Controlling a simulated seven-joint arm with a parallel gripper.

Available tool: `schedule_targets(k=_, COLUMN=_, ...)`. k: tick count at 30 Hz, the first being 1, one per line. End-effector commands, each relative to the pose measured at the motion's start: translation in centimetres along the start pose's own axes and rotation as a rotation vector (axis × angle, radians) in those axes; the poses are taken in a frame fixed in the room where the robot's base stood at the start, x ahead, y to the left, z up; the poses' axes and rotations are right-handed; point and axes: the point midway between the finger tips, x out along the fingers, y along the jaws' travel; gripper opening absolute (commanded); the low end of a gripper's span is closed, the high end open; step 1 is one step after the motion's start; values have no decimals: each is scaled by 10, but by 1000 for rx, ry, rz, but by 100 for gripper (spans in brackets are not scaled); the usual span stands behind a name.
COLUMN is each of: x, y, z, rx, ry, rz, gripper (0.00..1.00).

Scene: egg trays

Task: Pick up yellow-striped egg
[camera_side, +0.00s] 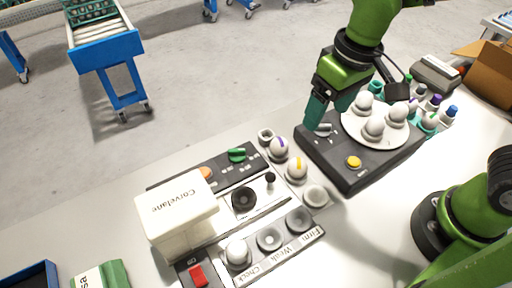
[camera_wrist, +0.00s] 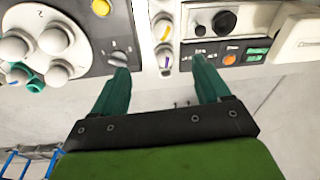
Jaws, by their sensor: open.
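The yellow-striped egg (camera_side: 297,169) is white with a yellow-orange stripe and sits upright in a row of white cups in the side view. It also shows in the wrist view (camera_wrist: 163,29), near the top centre. A purple-striped egg (camera_side: 279,148) sits in the neighbouring cup, and in the wrist view (camera_wrist: 165,59) it lies closer to my fingertips. My gripper (camera_side: 328,112) is open and empty, above and apart from the eggs, near the corner of the black turntable unit. In the wrist view my teal fingers (camera_wrist: 161,72) are spread on either side of the egg row's line.
The black unit (camera_side: 345,180) carries a white turntable (camera_side: 362,136) with several eggs. A control panel with a cream box (camera_side: 178,214) stands left of the egg row. An empty cup (camera_side: 315,196) and another (camera_side: 265,135) end the row. Coloured bottles (camera_side: 451,112) stand behind the turntable.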

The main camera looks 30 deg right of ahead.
Motion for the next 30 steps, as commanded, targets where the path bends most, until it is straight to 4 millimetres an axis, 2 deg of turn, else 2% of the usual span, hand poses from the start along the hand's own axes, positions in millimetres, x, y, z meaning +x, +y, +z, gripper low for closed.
schedule_targets(k=1, x=9, y=-18, z=-3, rx=-39, ry=-45, rz=40, gripper=76)
schedule_targets(k=3, x=17, y=-34, z=-7, rx=-63, ry=-86, rz=96, gripper=76)
schedule_targets(k=7, x=22, y=-52, z=-16, rx=-51, ry=-123, rz=186, gripper=76)
schedule_targets(k=10, x=11, y=-48, z=-22, rx=4, ry=-116, rz=221, gripper=76)
schedule_targets(k=14, x=22, y=-43, z=-18, rx=32, ry=-130, rz=235, gripper=76)
schedule_targets(k=24, x=92, y=-26, z=-8, rx=31, ry=-132, rz=235, gripper=76)
schedule_targets(k=30, x=118, y=-20, z=-6, rx=31, ry=-127, rz=231, gripper=76)
